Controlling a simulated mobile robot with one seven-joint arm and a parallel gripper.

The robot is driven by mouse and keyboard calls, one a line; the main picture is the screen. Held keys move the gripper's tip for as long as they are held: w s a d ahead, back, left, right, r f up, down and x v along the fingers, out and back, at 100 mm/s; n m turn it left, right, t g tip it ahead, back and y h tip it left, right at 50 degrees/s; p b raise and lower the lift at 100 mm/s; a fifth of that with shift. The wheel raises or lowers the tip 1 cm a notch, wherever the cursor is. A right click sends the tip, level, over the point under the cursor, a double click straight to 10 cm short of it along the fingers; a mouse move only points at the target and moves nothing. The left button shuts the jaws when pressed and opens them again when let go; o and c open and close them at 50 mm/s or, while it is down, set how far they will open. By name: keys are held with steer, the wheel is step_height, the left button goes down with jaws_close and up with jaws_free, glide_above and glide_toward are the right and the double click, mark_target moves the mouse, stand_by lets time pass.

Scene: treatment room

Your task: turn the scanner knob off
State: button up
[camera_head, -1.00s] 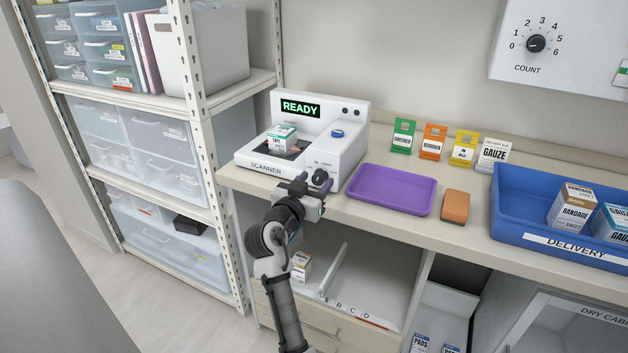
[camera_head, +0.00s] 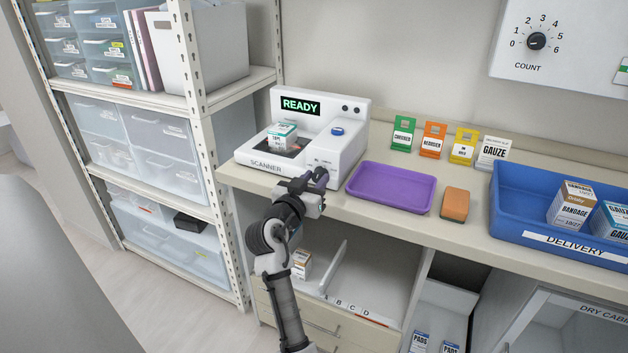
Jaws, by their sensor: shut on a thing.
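The white scanner (camera_head: 350,153) stands on the counter's left end. Its screen (camera_head: 300,106) reads READY in green. A small white and teal box (camera_head: 282,136) sits on its scan bed. A blue button (camera_head: 337,131) is on its top right. The knob is on the scanner's front right, where my gripper covers most of it. My gripper (camera_head: 319,176) is at the scanner's front face, shut on the knob. The knob's pointing direction cannot be made out behind the fingers.
A purple tray (camera_head: 392,207) and an orange sponge (camera_head: 455,204) lie right of the scanner. A blue delivery bin (camera_head: 507,215) holds boxes. Coloured cards (camera_head: 433,140) stand behind. A shelf rack (camera_head: 207,150) is close on the left. A COUNT dial (camera_head: 536,41) is on the wall.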

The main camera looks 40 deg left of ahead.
steer(key=n+p, duration=0.1)
steer(key=n, duration=0.2)
steer(key=shift+n, duration=0.4)
steer(key=n+p, duration=0.2)
steer(key=n, duration=0.2)
steer(key=shift+a+n, duration=0.1)
steer(key=shift+n, duration=0.2)
steer(key=n+p, duration=0.3)
steer(key=n, duration=0.1)
steer(key=shift+n, duration=0.3)
steer(key=shift+a+f+n+p, duration=0.1)
steer(key=shift+f+n+p, duration=0.1)
steer(key=shift+n+p, duration=1.55)
steer(key=shift+n+b, duration=0.3)
steer(key=shift+n, duration=0.25)
steer(key=o, duration=1)
steer(key=shift+c, duration=0.2)
steer(key=shift+s, duration=0.1)
steer(key=b+v, duration=0.3)
steer(key=v, duration=1)
steer(key=shift+s+b, duration=0.4)
